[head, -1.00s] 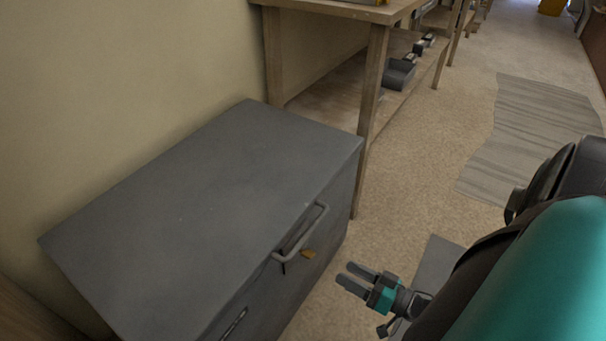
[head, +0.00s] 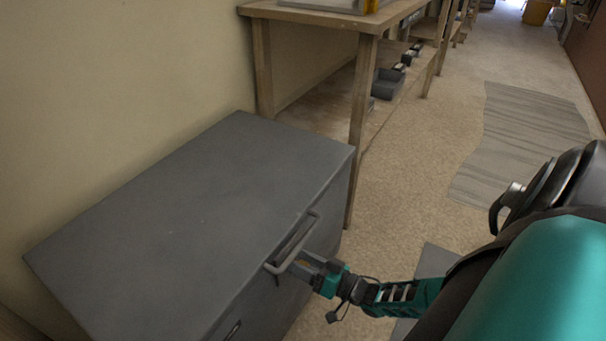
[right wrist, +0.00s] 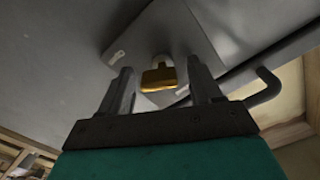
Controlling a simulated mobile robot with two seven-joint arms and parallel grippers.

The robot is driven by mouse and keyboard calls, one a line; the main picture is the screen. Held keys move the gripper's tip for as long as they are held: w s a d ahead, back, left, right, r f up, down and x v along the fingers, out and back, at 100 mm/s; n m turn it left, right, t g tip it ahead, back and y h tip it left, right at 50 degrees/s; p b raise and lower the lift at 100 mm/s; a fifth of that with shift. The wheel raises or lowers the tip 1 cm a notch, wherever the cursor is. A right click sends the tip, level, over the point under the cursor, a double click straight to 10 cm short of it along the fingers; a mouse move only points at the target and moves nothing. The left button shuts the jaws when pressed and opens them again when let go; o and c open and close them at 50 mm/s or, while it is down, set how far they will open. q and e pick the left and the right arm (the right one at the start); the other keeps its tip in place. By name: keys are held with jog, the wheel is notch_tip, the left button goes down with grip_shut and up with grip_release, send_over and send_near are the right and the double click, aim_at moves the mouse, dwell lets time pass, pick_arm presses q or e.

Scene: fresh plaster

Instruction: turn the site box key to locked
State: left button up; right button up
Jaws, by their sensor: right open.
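The grey site box (head: 200,205) stands against the wall in the head view, with a bar handle (head: 291,243) on its front. My right gripper (head: 305,265) is at the box front by the handle and hides the key there. In the right wrist view, the brass key (right wrist: 158,76) sticks out of a pale lock on a grey plate (right wrist: 185,40). The open fingers of my right gripper (right wrist: 160,90) stand on either side of the key, with gaps visible between them and it. My left gripper is out of view.
A wooden workbench (head: 310,15) with a lower shelf stands beyond the box. A dark tray (head: 387,84) sits on that shelf. The handle also shows close to the right finger in the right wrist view (right wrist: 268,88). A grey mat (head: 525,140) lies on the open floor.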

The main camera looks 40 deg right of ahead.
jog(key=shift+c, duration=0.3)
jog(key=c, duration=1)
